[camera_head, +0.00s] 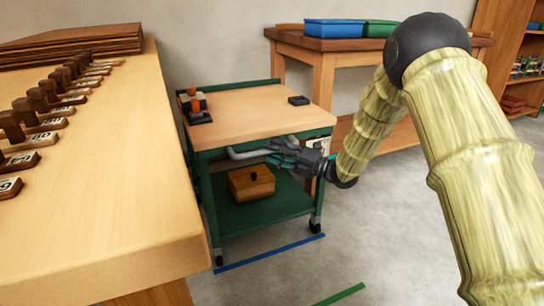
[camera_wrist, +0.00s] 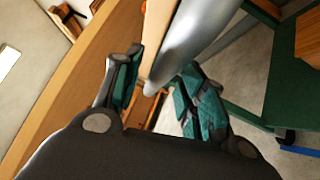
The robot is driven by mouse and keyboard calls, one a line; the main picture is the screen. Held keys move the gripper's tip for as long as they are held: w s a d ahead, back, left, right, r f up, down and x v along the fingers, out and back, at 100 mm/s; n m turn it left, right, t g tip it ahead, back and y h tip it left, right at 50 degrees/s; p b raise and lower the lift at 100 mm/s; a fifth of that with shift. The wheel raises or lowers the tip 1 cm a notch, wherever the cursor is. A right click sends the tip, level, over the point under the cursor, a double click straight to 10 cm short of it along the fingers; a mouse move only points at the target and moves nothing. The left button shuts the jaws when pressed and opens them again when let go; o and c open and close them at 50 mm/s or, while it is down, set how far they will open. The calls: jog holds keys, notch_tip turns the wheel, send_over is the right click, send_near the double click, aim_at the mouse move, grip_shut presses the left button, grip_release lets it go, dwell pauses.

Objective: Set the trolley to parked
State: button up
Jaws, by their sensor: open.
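The trolley (camera_head: 262,112) has a wooden top and a green frame on small wheels. It stands beyond the long table's edge, with a blue floor line (camera_head: 270,252) just in front of its wheels. A grey bar handle (camera_head: 248,153) runs along its near side, under the top. My gripper (camera_head: 283,154) is at the right part of this handle. In the wrist view the handle (camera_wrist: 190,45) shows large between the spread fingers of my gripper (camera_wrist: 158,92). The fingers are open; I cannot tell whether either touches the bar.
A wooden box (camera_head: 251,186) sits on the trolley's lower shelf. A green floor line (camera_head: 340,294) lies nearer, on open grey floor. The long wooden table (camera_head: 110,190) is close on the left. A workbench (camera_head: 325,62) with bins stands behind.

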jog(key=shift+x, duration=0.85)
grip_shut()
jog(key=shift+d, duration=0.1)
jog(key=shift+w, duration=0.1)
